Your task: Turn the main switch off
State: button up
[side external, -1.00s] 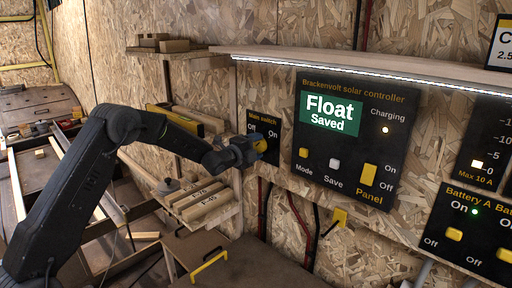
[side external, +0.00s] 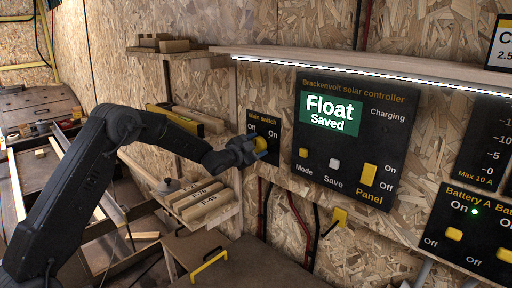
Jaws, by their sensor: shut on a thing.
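The main switch panel (side external: 269,155) is a small black plate on the chipboard wall, labelled "Main switch" with "Off" at left and "On" at right. Its yellow knob (side external: 261,144) shows at the tip of my gripper (side external: 255,148). My gripper is shut on the knob, and its fingers hide part of it. The knob's exact angle is hard to tell at this size.
Right of the switch is the solar controller (side external: 347,178), its screen (side external: 330,114) reading "Float Saved". Its yellow Panel switch (side external: 369,175) is up. A battery panel (side external: 468,235) is at lower right. Wooden shelves (side external: 197,201) stand left, below my forearm.

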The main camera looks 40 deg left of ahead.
jog(key=n, duration=0.4)
jog(key=shift+n, duration=0.4)
jog(key=n, duration=0.4)
jog(key=shift+n, duration=0.3)
jog(key=o, duration=0.9)
jog(key=s, duration=1.4)
jog(key=shift+w, duration=0.1)
